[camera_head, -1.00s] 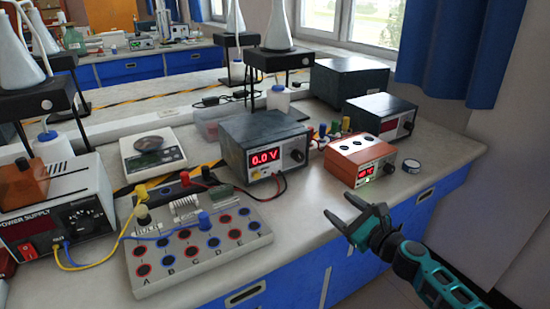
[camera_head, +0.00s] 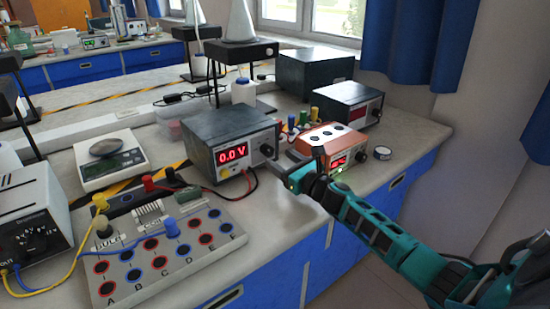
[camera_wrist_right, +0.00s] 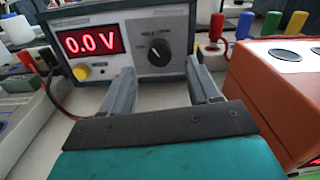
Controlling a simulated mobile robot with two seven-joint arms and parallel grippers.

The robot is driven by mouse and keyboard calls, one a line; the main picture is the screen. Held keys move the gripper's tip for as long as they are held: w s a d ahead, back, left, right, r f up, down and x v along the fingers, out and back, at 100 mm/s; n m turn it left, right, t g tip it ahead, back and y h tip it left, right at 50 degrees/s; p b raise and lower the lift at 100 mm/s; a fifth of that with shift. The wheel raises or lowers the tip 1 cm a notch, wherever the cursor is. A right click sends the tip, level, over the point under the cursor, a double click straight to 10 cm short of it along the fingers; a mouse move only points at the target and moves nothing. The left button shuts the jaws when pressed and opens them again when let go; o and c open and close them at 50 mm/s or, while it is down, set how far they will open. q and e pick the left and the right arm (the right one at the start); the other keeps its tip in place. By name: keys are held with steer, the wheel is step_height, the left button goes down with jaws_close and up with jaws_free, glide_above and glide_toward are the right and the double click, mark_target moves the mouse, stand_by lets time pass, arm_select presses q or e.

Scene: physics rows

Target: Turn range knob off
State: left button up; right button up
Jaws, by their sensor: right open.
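The voltmeter box (camera_head: 228,148) is dark on top with a grey front, and its red display reads 0.0 V. Its round black range knob (camera_wrist_right: 159,52) is at the right of the front panel, with small lettering above it. The knob (camera_head: 267,150) also shows in the head view. My right gripper (camera_wrist_right: 160,70) is open and empty. Its two grey fingers point at the panel, one to each side of the knob and lower in the wrist picture; contact cannot be told. In the head view the right gripper (camera_head: 286,165) is just in front of the knob. My left gripper is not in view.
An orange-topped box (camera_head: 325,138) stands close to the right of my gripper. A red lead (camera_wrist_right: 55,95) hangs from the voltmeter's lower left. The plug board (camera_head: 150,250) and a scale (camera_head: 112,160) lie to the left. Coloured plugs (camera_head: 302,120) stand behind.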

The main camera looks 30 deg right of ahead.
mark_target(270, 153)
steer(key=shift+w+a+b, duration=0.2)
steer(key=shift+w+b, duration=0.1)
steer(key=shift+w, duration=1.5)
steer(key=c, duration=1)
